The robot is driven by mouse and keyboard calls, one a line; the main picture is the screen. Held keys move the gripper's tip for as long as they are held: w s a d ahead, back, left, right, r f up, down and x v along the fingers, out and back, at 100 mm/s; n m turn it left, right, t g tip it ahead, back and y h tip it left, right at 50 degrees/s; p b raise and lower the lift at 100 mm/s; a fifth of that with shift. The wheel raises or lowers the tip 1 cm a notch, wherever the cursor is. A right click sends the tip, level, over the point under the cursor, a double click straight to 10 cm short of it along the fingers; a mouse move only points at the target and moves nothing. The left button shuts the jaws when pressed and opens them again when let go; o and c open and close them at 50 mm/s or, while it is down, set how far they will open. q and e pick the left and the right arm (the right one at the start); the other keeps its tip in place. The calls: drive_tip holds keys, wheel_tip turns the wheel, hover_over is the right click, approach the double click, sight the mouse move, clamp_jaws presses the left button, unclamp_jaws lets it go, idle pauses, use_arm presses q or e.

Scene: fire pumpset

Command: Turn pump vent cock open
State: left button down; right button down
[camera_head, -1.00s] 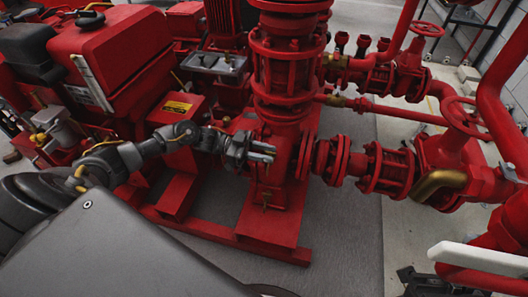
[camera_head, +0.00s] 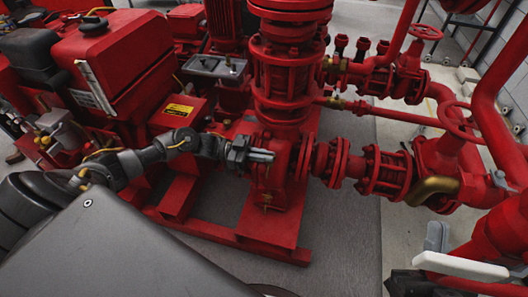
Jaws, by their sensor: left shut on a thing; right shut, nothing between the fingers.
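My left gripper (camera_head: 262,155) reaches in from the left to the red pump casing (camera_head: 284,185), below the large vertical flanged pipe. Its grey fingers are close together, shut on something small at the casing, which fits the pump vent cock. The cock itself is hidden by the fingers, so I cannot tell its handle angle. A small brass fitting (camera_head: 267,198) shows lower on the casing.
A red engine (camera_head: 125,60) stands at the left. Red flanged pipes (camera_head: 386,172) run right from the pump. The grey floor (camera_head: 335,240) in front is clear.

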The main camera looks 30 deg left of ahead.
wheel_tip(320, 180, down, 14)
drive_tip(key=w+d+m+g+h+p, duration=0.1)
drive_tip(key=d+g+h+p, duration=0.2)
drive_tip(key=g+h+p, duration=0.6)
drive_tip(key=s+d+f+m+g+h, duration=0.3)
drive_tip(key=s+d+f+g, duration=0.55)
drive_tip(key=s+g, duration=0.2)
use_arm(q)
drive_tip(key=n+t+y+p, duration=0.3)
drive_tip(key=n+t+y, duration=0.1)
drive_tip(key=y, duration=0.3)
drive_tip(key=d+n+t+y+p, duration=0.1)
drive_tip(key=n+t+y+p, duration=0.2)
drive_tip(key=n+y, duration=0.4)
drive_tip(key=s+d+n+t+y+p, duration=0.1)
drive_tip(key=n+t+y+p, duration=0.1)
drive_tip(key=n+t+y, duration=0.3)
drive_tip(key=shift+n+y+p, duration=0.4)
drive_tip(key=shift+n+y, duration=0.1)
drive_tip(key=shift+y, duration=0.6)
use_arm(e)
wheel_tip(320, 180, down, 19)
drive_tip(key=s+d+g, duration=0.1)
drive_tip(key=s, duration=0.1)
drive_tip(key=shift+g, duration=0.35)
use_arm(q)
drive_tip(key=shift+y, duration=0.3)
use_arm(e)
drive_tip(key=shift+r, duration=0.1)
